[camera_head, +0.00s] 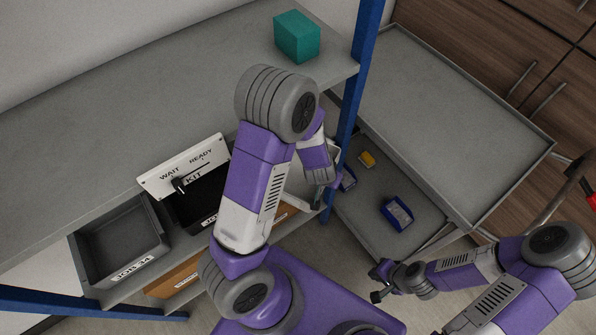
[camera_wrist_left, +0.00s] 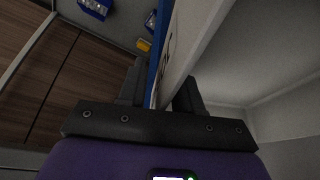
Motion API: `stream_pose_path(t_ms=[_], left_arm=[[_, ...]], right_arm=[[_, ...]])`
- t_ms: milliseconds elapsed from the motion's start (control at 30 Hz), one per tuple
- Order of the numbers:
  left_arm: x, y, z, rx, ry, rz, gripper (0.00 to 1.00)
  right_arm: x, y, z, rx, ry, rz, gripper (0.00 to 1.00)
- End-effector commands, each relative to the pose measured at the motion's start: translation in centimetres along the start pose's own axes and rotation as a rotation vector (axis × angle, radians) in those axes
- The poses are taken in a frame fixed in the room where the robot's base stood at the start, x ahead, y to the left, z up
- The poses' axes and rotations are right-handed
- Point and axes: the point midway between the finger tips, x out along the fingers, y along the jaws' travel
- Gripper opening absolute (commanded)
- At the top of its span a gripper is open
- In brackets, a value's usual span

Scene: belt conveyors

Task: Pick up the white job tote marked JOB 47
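The white job tote (camera_head: 333,150) stands on the lower shelf, mostly hidden behind my left arm; its number cannot be read in the head view. My left gripper (camera_head: 325,196) is at its right side. In the left wrist view, my left gripper (camera_wrist_left: 160,90) has one finger on each side of the tote's white wall (camera_wrist_left: 186,45), which carries dark print seen edge-on. A gap shows between the left finger and the wall, so the gripper looks open. My right gripper (camera_head: 376,283) is open and empty, out in front of the cart.
A grey tote marked JOB 34 (camera_head: 85,262) and a black tote (camera_head: 185,213) sit left on the shelf. A blue post (camera_head: 350,115) is close right of my left gripper. A cart (camera_head: 460,110) holds blue bins (camera_head: 397,213) below.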

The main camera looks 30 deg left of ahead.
Motion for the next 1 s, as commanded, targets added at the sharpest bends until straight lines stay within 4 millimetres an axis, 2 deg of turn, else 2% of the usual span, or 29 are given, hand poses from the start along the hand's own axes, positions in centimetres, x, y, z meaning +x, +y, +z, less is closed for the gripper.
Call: stream_pose_path(t_ms=[167, 267, 400, 833, 1000], left_arm=[[-0.05, 0.00, -0.08, 0.000, 0.001, 0.000, 0.34], [-0.07, 0.00, -0.08, 0.000, 0.001, 0.000, 0.22], [-0.07, 0.00, -0.07, 0.000, 0.001, 0.000, 0.00], [-0.12, 0.01, -0.11, 0.001, 0.002, 0.000, 0.00], [-0.83, 0.35, 0.02, 0.002, 0.002, 0.000, 0.00]], right_arm=[[-0.08, -0.03, 0.00, 0.000, 0.000, 0.000, 0.00], [-0.09, -0.04, -0.01, 0.000, 0.000, 0.000, 0.00], [-0.09, -0.04, -0.01, 0.000, 0.000, 0.000, 0.00], [-0.10, -0.04, -0.01, 0.000, 0.000, 0.000, 0.00], [-0.49, -0.19, 0.01, 0.000, 0.000, 0.000, 0.00]])
